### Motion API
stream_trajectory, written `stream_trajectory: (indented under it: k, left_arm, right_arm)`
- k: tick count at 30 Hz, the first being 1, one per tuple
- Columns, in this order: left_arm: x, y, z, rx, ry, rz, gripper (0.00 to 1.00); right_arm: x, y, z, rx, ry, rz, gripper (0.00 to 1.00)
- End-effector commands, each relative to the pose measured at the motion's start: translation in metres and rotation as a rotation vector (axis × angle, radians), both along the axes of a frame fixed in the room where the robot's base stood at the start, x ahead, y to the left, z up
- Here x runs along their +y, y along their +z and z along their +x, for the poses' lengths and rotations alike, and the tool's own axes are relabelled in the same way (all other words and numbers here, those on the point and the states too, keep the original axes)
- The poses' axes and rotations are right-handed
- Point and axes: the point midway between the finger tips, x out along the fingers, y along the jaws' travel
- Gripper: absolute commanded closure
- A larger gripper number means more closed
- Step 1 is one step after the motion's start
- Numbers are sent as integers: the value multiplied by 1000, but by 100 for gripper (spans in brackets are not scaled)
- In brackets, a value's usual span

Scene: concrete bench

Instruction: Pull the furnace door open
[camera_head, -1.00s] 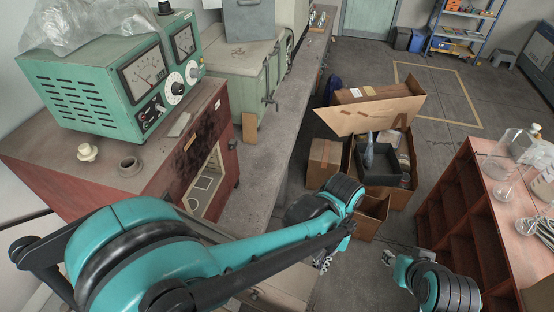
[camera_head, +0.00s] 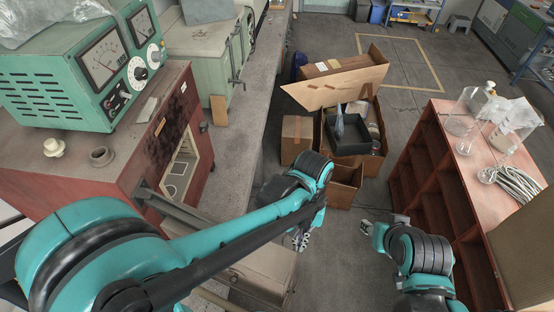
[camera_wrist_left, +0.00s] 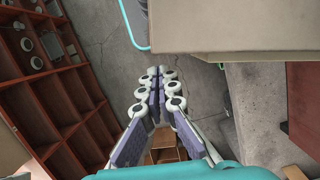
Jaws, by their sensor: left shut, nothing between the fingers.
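The furnace (camera_head: 118,163) is a red-brown cabinet at the left in the head view, with scorch marks and a pale-framed opening (camera_head: 181,172) in its front face. A grey bar or ledge crosses below the opening; I cannot tell the door's exact outline or how far open it is, as my left arm covers part of the front. My left gripper (camera_head: 301,240) is shut and empty, right of the furnace and apart from it. In the left wrist view its fingers (camera_wrist_left: 158,80) meet, with nothing between them. My right gripper (camera_head: 368,227) is small at lower centre-right.
A green meter box (camera_head: 55,88) stands on the furnace. A beige block (camera_head: 265,262) lies near my left gripper. It seems to be the large pale surface (camera_wrist_left: 235,25) in the wrist view. Cardboard boxes (camera_head: 297,138) and a red shelf unit (camera_head: 440,150) stand beyond, with floor between.

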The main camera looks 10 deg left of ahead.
Motion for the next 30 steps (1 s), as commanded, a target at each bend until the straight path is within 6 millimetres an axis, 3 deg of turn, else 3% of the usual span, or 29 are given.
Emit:
stream_trajectory:
  k: [5, 18, 24, 30]
  left_arm:
    - [0, 17, 5, 0, 0, 0, 100]
    - [-2, 102, 26, 1, 1, 0, 100]
    - [-2, 115, 29, 1, 0, 0, 100]
    - [-2, 116, 29, 1, 0, 0, 100]
  right_arm:
    - [0, 0, 0, 0, 0, 0, 60]
    - [0, 0, 0, 0, 0, 0, 60]
    - [0, 0, 0, 0, 0, 0, 60]
    - [0, 0, 0, 0, 0, 0, 60]
